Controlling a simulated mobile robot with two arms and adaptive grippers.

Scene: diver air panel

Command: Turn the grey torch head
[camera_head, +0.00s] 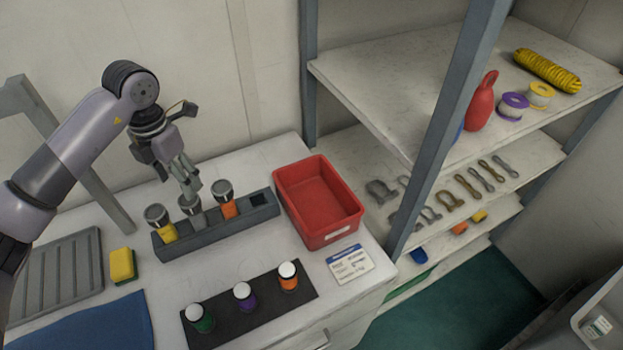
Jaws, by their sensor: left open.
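The grey torch (199,219) stands in the middle of a dark grey rack (176,246), between a yellow torch (160,224) and an orange torch (226,199). Its head (190,203) faces up. My left gripper (192,188) points down right at the grey torch's head, with its fingertips over or around it; whether they touch it I cannot tell. The jaws are open. The fingers partly hide the head. My right gripper is not in the view.
A red bin (323,237) stands right of the rack, with a label card (350,264) in front. Green, purple and orange capped bottles stand on a black mat (221,327). A sponge (122,265) and ribbed tray (60,282) lie left. A shelf post (436,140) rises at right.

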